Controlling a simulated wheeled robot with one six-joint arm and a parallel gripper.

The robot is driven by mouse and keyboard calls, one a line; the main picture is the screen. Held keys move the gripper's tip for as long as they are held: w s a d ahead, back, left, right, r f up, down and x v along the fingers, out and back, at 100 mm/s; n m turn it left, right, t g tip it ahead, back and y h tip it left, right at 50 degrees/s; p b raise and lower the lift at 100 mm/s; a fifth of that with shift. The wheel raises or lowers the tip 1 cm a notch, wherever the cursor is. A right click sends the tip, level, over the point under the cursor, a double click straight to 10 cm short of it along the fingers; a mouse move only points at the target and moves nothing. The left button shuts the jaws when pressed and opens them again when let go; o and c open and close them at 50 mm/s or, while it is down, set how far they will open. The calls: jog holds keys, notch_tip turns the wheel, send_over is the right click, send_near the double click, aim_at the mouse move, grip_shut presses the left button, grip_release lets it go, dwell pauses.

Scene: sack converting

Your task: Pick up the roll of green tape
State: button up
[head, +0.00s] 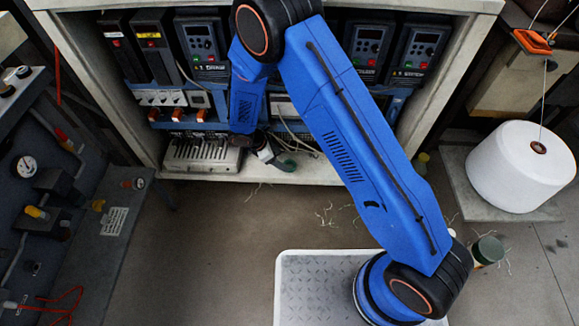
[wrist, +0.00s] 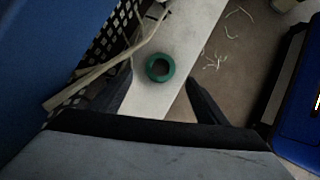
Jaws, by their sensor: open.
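The roll of green tape (wrist: 151,74) lies flat on the pale cabinet floor (wrist: 186,40), with its dark centre hole facing up. It shows whole in the wrist view. In the head view the green roll (head: 287,165) is partly hidden by my gripper (head: 272,158). In the wrist view my gripper (wrist: 160,84) is open, with one dark finger on each side of the roll in the picture. I cannot tell how far above the roll the fingers are. Nothing is held between them.
A grey slotted box (head: 203,155) stands left of my gripper on the cabinet floor. Loose cables (head: 292,138) hang behind the roll. The cabinet (head: 455,75) closes in both sides. A large white spool (head: 520,168) stands at the right. Thread scraps lie on the floor in front.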

aim_at(290, 166)
jog(key=shift+x, duration=2.95)
jog(key=c, duration=1.1)
